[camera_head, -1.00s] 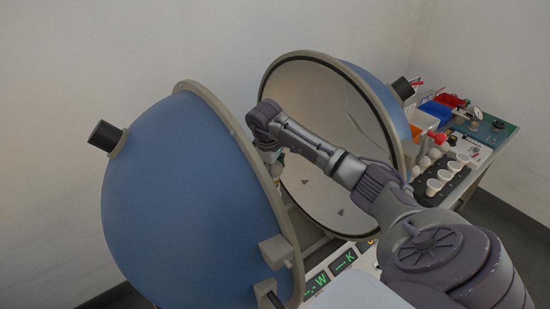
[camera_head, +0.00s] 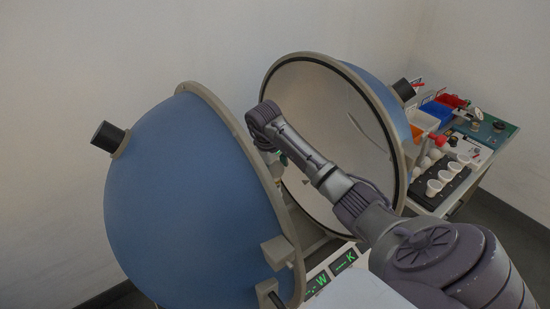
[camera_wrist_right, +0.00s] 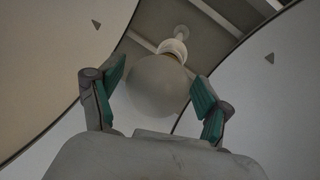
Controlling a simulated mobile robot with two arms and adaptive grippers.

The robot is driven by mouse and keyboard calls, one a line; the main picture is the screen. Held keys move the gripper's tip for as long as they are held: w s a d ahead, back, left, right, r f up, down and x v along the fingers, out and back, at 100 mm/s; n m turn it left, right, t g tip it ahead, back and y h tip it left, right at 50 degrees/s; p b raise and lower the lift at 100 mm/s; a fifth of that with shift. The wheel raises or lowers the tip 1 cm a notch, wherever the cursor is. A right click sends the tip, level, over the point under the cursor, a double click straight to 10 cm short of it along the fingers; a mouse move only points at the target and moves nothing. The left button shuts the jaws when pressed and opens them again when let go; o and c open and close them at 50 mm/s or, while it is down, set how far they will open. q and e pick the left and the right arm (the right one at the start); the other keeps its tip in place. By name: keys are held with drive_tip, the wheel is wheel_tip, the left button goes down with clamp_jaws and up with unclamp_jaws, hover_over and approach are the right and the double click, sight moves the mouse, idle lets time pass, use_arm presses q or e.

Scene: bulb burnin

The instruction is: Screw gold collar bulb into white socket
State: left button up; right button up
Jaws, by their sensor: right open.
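In the right wrist view, a round frosted bulb (camera_wrist_right: 157,88) sits between the two green-padded fingers of my right gripper (camera_wrist_right: 159,78). The fingers are open, with a gap showing on each side of the globe. A white socket (camera_wrist_right: 174,48) on a thin post is directly beyond the bulb and in line with it. The bulb's collar is hidden, so its colour and seating cannot be told. In the head view, my right gripper (camera_head: 277,166) is between the two sphere halves, partly hidden by the left one. My left gripper is not in view.
The blue left half (camera_head: 180,190) and the open right half (camera_head: 310,85) of a sphere flank my right arm closely. A black rack (camera_head: 447,186) with white cups stands at right, near orange, blue and red bins. Green displays (camera_head: 344,262) are in front.

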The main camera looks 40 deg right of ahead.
drive_tip(key=n, duration=0.3)
drive_tip(key=n+t+b, duration=0.1)
drive_tip(key=n, duration=0.2)
drive_tip(key=shift+d+f+y, duration=0.15)
drive_tip(key=shift+d+y, duration=0.05)
drive_tip(key=shift+y, duration=0.1)
drive_tip(key=n+b, duration=0.1)
drive_tip(key=n, duration=0.1)
drive_tip(key=n+b, duration=0.1)
drive_tip(key=n, duration=0.2)
drive_tip(key=shift+w+d+n+t+y, duration=0.1)
drive_tip(key=shift+n+t+y, duration=0.2)
drive_tip(key=shift+t+y, duration=0.1)
drive_tip(key=n+y+b, duration=0.1)
drive_tip(key=n, duration=0.4)
drive_tip(key=shift+w, duration=0.1)
drive_tip(key=n+b, duration=0.1)
drive_tip(key=n, duration=0.2)
drive_tip(key=shift+y, duration=0.3)
drive_tip(key=n, duration=0.2)
drive_tip(key=shift+n+y, duration=0.3)
drive_tip(key=shift+n, duration=0.1)
drive_tip(key=shift+r, duration=0.2)
drive_tip(key=shift+c, duration=0.2)
